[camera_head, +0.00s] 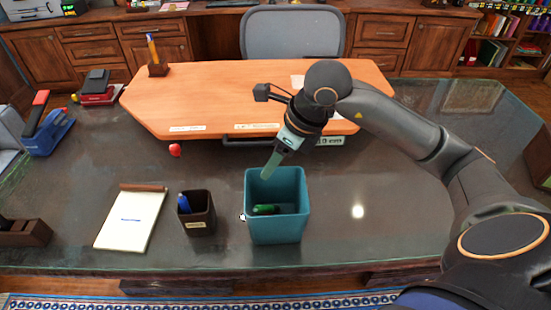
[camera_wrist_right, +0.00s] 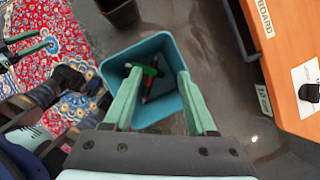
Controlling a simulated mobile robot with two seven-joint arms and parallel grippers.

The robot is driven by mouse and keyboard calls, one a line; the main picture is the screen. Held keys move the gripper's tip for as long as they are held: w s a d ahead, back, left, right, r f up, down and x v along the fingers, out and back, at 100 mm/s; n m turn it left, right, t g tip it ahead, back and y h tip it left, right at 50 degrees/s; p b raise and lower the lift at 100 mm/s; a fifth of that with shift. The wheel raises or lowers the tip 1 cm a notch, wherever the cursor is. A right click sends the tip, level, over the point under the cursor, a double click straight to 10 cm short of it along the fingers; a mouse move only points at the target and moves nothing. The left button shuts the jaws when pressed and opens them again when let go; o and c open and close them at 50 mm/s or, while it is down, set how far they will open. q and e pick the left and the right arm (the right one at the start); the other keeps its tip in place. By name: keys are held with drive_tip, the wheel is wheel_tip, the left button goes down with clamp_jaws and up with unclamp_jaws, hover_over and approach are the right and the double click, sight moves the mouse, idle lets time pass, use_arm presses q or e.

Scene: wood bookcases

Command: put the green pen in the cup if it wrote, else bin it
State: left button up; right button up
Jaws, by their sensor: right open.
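The green pen (camera_head: 264,209) lies inside the teal bin (camera_head: 275,232). In the right wrist view the green pen (camera_wrist_right: 143,70) lies across a dark, partly red pen-like item (camera_wrist_right: 148,90) in the teal bin (camera_wrist_right: 110,66). My right gripper (camera_head: 270,170) points down over the bin's mouth; its fingers (camera_wrist_right: 159,74) are apart and empty. The dark cup (camera_head: 198,222) stands left of the bin with a blue pen (camera_head: 184,203) in it. The notepad (camera_head: 128,230) shows a short blue mark and no visible green one. My left gripper (camera_wrist_right: 30,45) shows open at the wrist view's edge.
An orange board (camera_head: 230,90) covers the back of the dark glass desk (camera_head: 390,240), with a small pen holder (camera_head: 157,69) on it. A red ball-like item (camera_head: 175,150) lies before it. A blue stapler-like item (camera_head: 48,130) stands left. The desk right of the bin is clear.

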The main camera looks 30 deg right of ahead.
drive_tip(key=v, duration=1.2)
drive_tip(key=shift+s+r+p, duration=0.15)
drive_tip(key=shift+r+p, duration=0.05)
drive_tip(key=shift+p, duration=0.25)
